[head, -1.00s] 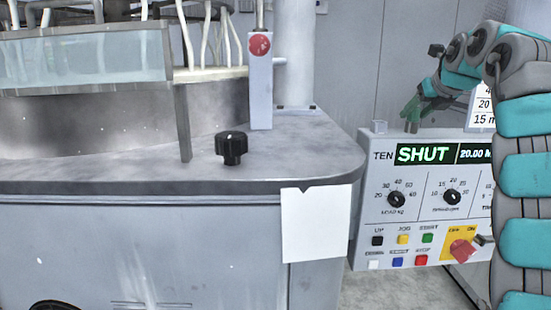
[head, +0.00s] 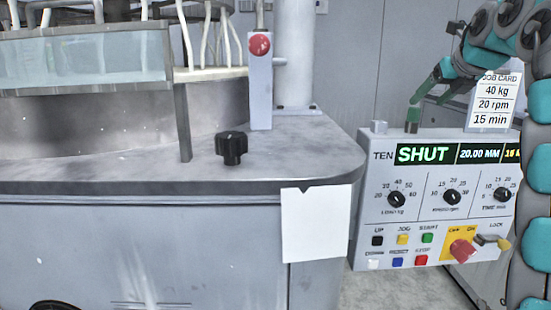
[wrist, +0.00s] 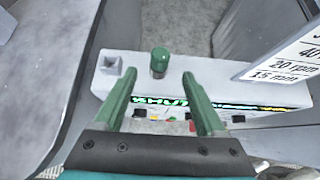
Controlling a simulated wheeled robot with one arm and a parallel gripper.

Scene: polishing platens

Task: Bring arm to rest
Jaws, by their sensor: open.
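My gripper (wrist: 159,75) is open, with its two green fingers spread and nothing between them. In the head view my gripper (head: 417,98) is at the upper right, over the top of the control panel box (head: 370,190), with its fingers slanting down to the left. A green cylinder (wrist: 159,62) stands upright on the box top, just beyond the gap between the fingertips in the wrist view. In the head view the green cylinder (head: 411,118) is just below the fingertips; whether they touch cannot be told.
The panel display (head: 425,154) reads SHUT. A job card (head: 492,100) stands behind the panel, close to my arm. A small grey square piece (wrist: 111,63) sits on the box top. The polishing machine's table (head: 300,145) carries a black knob (head: 232,147) and a red button (head: 260,44).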

